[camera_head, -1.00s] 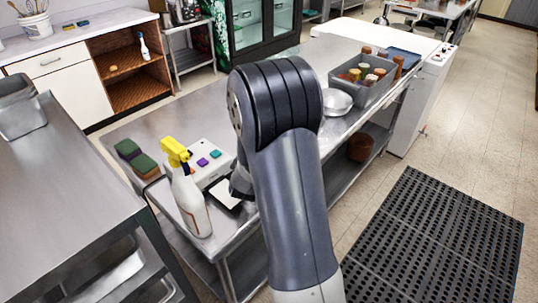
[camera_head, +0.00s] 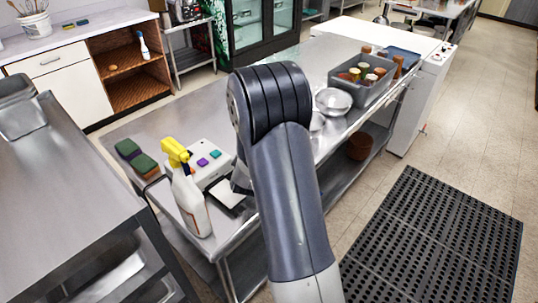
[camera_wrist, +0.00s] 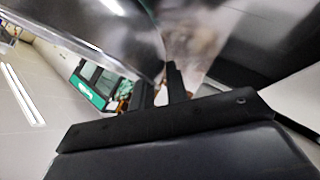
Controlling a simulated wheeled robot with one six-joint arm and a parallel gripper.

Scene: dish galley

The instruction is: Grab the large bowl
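The large bowl (camera_head: 333,101), shiny metal, shows just right of my arm in the head view, near the grey bin. It looks tilted and slightly raised. Another pale metal piece (camera_head: 317,121) shows below it, partly hidden by my arm; I cannot tell what it is. In the wrist view, the bowl's shiny metal (camera_wrist: 105,35) fills the upper left, close to the lens. My gripper (camera_wrist: 165,85) has its dark fingers close together at the bowl's edge and looks shut on it. In the head view my arm hides the gripper.
A grey bin (camera_head: 362,90) with several jars stands right behind the bowl.

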